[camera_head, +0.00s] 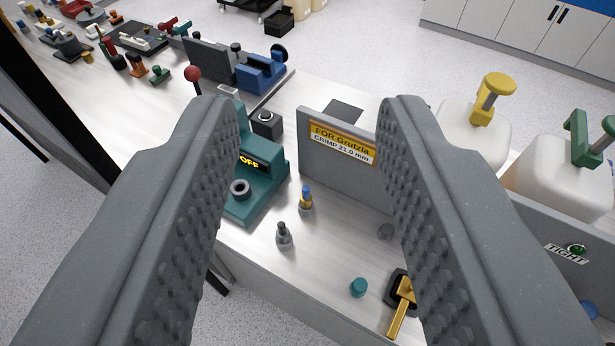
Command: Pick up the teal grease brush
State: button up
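My gripper (308,108) is open and empty, its two grey studded fingers wide apart over the bench. A short teal cylinder (358,288) stands on the bench top near the front edge, low in the picture between the fingers. It is the only small teal piece near me; I see no bristles, so I cannot tell if it is the grease brush. My gripper is not touching it. A black and gold tool (401,304) lies just right of it, partly hidden by the right finger.
A teal machine (262,180) reading "OFF" stands behind the left finger. A grey panel (340,178) labelled "FOR Grutzla" stands mid-bench. Two small bottle-like pieces, one grey (284,237) and one blue-and-yellow (306,200), stand before it. White jugs (470,138) are at right.

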aim_at(359, 288)
jog(key=u, duration=0.4)
jog(key=k, duration=1.7)
jog(key=z, duration=0.45)
jog(key=i, duration=1)
jog(key=u, duration=0.05)
